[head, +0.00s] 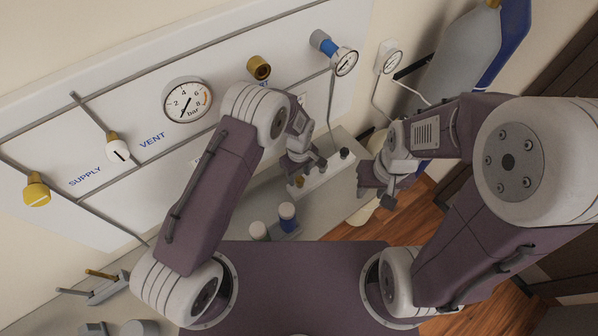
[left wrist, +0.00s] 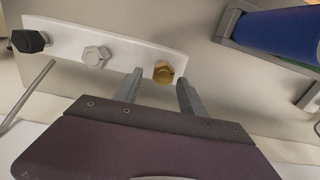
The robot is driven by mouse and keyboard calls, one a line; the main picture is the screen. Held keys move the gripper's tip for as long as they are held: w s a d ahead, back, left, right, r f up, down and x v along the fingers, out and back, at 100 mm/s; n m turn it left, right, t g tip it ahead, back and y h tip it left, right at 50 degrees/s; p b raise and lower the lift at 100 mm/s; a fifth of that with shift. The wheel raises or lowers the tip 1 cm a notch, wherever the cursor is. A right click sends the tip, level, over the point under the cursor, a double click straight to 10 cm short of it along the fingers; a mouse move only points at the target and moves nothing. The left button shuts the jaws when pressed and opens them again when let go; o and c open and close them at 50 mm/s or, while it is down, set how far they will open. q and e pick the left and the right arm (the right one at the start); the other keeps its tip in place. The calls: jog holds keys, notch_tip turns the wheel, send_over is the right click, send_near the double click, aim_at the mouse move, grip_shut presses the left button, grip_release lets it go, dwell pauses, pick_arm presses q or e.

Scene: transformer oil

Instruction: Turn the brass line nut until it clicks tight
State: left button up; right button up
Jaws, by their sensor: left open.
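The brass nut (left wrist: 164,72) sits at the right end of a white strip (left wrist: 130,48) in the left wrist view. A silver nut (left wrist: 96,57) and a black nut (left wrist: 28,41) sit on the same strip. My left gripper (left wrist: 160,88) is open. Its fingertips are on either side of the brass nut, with a visible gap on each side. In the head view my left gripper (head: 306,170) is over the strip's left end and partly hides it; the brass nut (head: 299,181) shows there only as a small patch. My right gripper (head: 376,195) is open and empty, right of the strip.
A grey and blue cylinder (head: 465,55) stands at the back right.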

pick_arm(q)
jog(key=shift+s+a+f, duration=0.1)
jog(key=shift+s+f, duration=0.05)
jog(key=shift+s, duration=0.15)
jog(key=shift+w+f, duration=0.1)
jog(key=shift+w, duration=0.05)
grip_shut()
pick_arm(e)
jog(key=shift+s+a+r, duration=0.1)
jog(key=shift+s, duration=0.1)
